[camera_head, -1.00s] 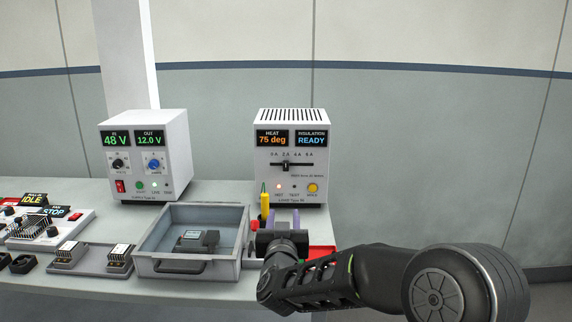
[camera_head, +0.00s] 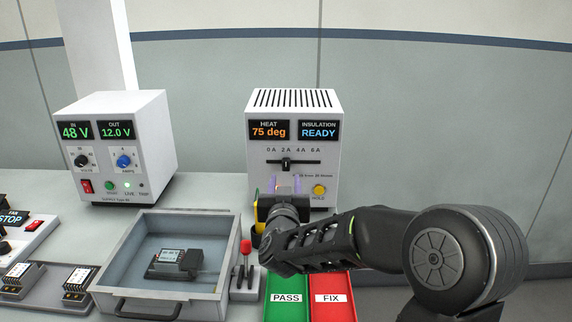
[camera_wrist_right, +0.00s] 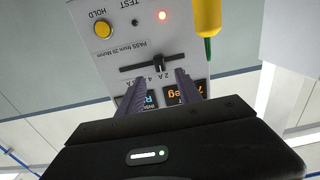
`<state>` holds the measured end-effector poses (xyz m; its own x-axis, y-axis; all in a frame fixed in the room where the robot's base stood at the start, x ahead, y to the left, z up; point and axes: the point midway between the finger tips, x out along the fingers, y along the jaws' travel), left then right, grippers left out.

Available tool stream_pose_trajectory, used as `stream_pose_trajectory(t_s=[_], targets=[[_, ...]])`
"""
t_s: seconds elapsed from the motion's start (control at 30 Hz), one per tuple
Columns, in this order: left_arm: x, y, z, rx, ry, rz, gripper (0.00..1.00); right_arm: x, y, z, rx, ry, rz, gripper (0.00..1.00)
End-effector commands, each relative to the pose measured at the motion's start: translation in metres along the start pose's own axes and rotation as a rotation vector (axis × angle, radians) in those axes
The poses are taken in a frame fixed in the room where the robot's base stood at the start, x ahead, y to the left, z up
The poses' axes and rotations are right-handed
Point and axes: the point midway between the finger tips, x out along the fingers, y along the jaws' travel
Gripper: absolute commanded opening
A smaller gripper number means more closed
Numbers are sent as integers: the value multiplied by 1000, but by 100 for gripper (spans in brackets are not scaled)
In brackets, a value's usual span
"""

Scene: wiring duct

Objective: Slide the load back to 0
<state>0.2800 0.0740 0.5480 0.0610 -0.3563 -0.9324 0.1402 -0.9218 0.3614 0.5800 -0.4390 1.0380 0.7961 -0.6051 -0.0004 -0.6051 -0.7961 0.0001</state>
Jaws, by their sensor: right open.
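The load box (camera_head: 262,188) is a white unit with HEAT 75 deg and INSULATION READY displays. Its slider knob (camera_head: 286,163) is black and stands at about the 2 A mark on a horizontal slot marked 0 A to 6 A. My right gripper (camera_head: 286,183) is open and empty, its purple-grey fingers in front of the box face, a little below the slider. In the wrist view the slider knob (camera_wrist_right: 156,69) shows just beyond and between the two fingertips (camera_wrist_right: 156,80), apparently not gripped. My left gripper is out of view.
A yellow probe (camera_wrist_right: 207,18) hangs beside the box face. A grey tray (camera_head: 130,262) with a dark module, a red-knobbed lever (camera_head: 245,247), green PASS (camera_head: 285,298) and red FIX (camera_head: 330,298) bins lie nearer. The supply (camera_head: 150,130) stands left.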

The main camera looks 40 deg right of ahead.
Motion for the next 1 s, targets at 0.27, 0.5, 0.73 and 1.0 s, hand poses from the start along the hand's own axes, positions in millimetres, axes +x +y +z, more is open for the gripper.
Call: stream_pose_trajectory(t_s=[0.27,0.5,0.73,1.0], targets=[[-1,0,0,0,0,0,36,5,0,0,0,0,0,42],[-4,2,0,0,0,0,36,34,1,0,-1,-1,2,42],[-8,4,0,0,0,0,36,68,0,0,-1,-1,1,42],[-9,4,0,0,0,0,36,79,0,0,0,0,0,42]])
